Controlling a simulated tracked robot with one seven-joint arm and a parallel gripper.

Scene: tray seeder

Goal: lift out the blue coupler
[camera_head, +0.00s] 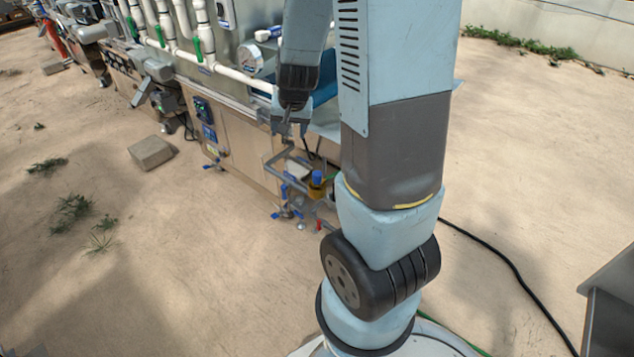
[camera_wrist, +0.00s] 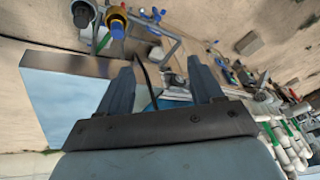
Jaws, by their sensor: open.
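A blue cylindrical piece (camera_head: 317,177), which looks like the blue coupler, stands in a yellow holder (camera_head: 317,192) low beside the machine. In the wrist view, a dark blue piece (camera_wrist: 117,30) with a yellow ring around its far end shows at the top left, apart from my fingers; it seems to be the same piece. My gripper (camera_wrist: 161,80) is open, with two dark fingers apart and nothing clearly held between them.
Grey bent tubing (camera_head: 283,157) and blue-handled valves (camera_head: 287,213) crowd the space near the piece. The long machine (camera_head: 233,145) with white pipes runs to the upper left. A stone block (camera_head: 152,152) lies on sandy ground. A black cable (camera_head: 500,262) crosses at right.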

